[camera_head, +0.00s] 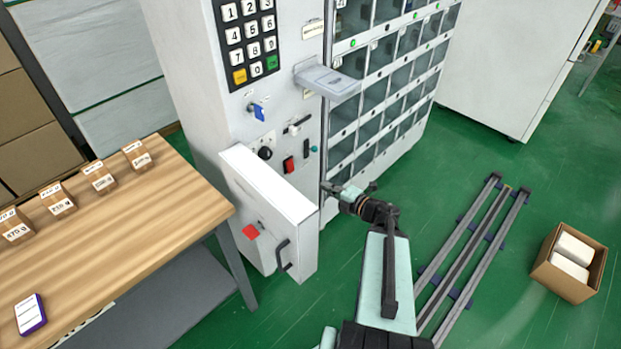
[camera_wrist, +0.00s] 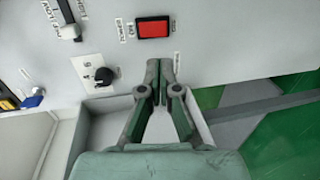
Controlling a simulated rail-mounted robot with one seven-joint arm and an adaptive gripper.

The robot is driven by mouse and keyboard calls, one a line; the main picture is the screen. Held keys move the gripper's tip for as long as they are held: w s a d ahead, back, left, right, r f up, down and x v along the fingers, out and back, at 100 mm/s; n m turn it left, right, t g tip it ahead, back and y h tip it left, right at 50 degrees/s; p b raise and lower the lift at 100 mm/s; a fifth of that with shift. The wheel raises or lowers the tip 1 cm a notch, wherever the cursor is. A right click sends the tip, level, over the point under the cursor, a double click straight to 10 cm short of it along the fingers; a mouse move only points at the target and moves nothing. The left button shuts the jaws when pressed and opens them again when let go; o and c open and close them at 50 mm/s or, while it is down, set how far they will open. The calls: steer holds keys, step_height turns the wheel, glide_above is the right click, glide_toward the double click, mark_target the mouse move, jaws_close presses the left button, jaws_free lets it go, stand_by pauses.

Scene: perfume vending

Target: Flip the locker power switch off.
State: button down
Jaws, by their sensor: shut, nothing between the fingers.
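A red rocker switch in a black frame (camera_head: 288,165) is on the front panel of the white locker cabinet (camera_head: 180,70). It shows larger in the wrist view (camera_wrist: 153,28), with small labels beside it that I cannot read surely. I cannot tell which way the rocker is tipped. My gripper (camera_head: 332,188) is in front of the panel, right of and below the switch in the head view. In the wrist view my gripper's fingertips (camera_wrist: 163,66) are together and empty, just below the switch in the picture, without visibly covering it.
A black knob (camera_wrist: 103,75), a lever switch (camera_head: 295,128) and a blue key (camera_head: 258,111) are near the switch. An open drawer-like white box (camera_head: 265,205) with a black handle juts out below. A shelf (camera_head: 328,82) juts out above. Green floor lies right.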

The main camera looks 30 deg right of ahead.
mark_target(293, 169)
steer(key=b+x, duration=1)
steer(key=x, duration=0.3)
steer(key=shift+w+a+f, duration=0.1)
steer(key=shift+w, duration=0.3)
steer(key=shift+b, duration=0.3)
